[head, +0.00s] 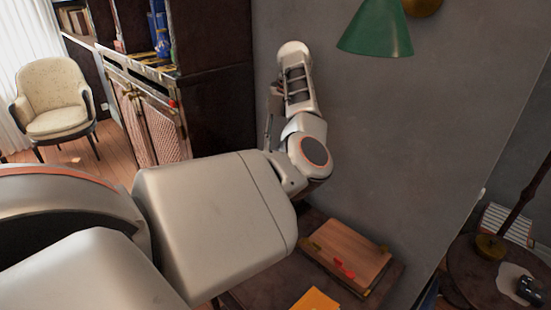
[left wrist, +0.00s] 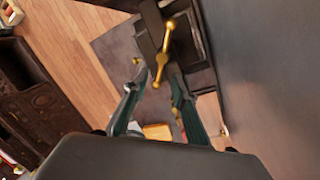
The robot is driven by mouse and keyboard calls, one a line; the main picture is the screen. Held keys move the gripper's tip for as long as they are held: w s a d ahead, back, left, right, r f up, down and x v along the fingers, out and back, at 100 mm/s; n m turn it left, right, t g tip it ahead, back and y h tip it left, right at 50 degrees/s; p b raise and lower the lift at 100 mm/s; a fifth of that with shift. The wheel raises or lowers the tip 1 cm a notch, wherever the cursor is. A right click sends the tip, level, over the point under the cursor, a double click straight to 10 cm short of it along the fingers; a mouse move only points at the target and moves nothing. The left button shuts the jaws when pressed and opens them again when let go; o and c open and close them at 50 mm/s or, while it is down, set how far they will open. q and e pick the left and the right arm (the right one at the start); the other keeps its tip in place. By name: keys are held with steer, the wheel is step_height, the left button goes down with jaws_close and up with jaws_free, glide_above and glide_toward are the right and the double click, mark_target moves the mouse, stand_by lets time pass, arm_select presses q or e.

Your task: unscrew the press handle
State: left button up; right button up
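The press handle (left wrist: 163,52) is a slim brass bar with rounded ends, seen in the left wrist view on top of a dark press (left wrist: 194,44). My left gripper (left wrist: 158,78) is open, with its two dark fingers apart and nothing gripped. The handle's near end shows in the gap between the fingertips; I cannot tell how far below them it lies. In the head view I cannot make out the press or its handle, and my left arm blocks much of the middle. My right gripper is in neither view.
A brown board or book (head: 347,248) with red items and an orange folder (head: 315,300) lie on a dark table. A grey wall (head: 400,150) stands close on the right, with a green lamp (head: 376,30) on it. A cream chair (head: 55,98) stands at the far left.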

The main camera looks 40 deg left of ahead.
arm_select(q)
steer(key=f, duration=0.5)
steer(key=shift+s+a, duration=0.3)
steer(key=shift+r, duration=0.15)
jaws_close()
